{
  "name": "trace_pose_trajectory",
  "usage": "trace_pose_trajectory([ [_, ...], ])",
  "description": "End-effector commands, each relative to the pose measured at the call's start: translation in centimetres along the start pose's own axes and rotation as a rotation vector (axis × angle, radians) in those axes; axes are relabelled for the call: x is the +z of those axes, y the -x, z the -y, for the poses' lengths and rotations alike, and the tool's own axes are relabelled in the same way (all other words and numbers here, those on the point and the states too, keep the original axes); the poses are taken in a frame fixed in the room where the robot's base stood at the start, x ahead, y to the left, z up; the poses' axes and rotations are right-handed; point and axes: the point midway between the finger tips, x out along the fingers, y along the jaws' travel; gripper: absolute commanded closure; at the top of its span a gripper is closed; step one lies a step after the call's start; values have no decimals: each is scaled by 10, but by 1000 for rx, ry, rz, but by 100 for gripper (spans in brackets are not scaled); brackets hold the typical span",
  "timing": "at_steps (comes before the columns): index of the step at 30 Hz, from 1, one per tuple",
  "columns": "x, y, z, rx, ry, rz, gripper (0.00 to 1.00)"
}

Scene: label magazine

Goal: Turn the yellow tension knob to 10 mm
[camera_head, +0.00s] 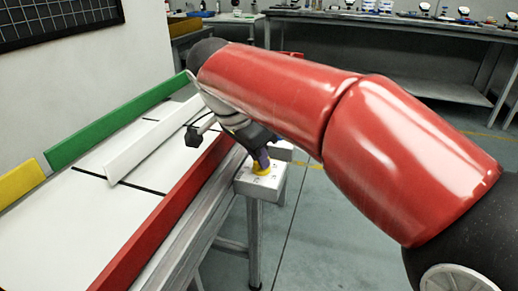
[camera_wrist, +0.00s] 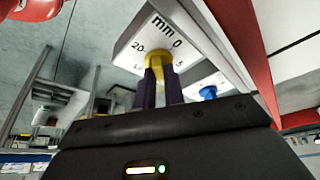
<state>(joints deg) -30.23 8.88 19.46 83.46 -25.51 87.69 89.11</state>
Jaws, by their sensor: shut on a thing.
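The yellow tension knob (camera_head: 261,171) sits on a white dial plate (camera_head: 250,186) at the edge of the bench rail. In the wrist view the knob (camera_wrist: 158,61) shows between the two dark purple fingers of my gripper (camera_wrist: 159,82). The fingers are shut on the knob from both sides. The plate in the wrist view (camera_wrist: 190,35) carries the marks "mm", "0", "5" and "20". Part of the scale is hidden behind the fingers and knob, so I cannot tell the knob's setting. In the head view my gripper (camera_head: 262,158) comes down on the knob from above.
A blue knob (camera_wrist: 208,92) is on a white plate to the right in the wrist view. A red rail (camera_head: 170,220), a white divider (camera_head: 150,150) and a green rail (camera_head: 110,125) run along the white bench. Floor to the right is clear.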

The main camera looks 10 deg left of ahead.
Motion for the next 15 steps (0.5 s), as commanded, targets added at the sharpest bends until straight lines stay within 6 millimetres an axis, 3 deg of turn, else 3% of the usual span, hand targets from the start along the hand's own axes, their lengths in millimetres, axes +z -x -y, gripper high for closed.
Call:
trace_pose_trajectory([
  [15,0,0,2,53,-134,1,100],
])
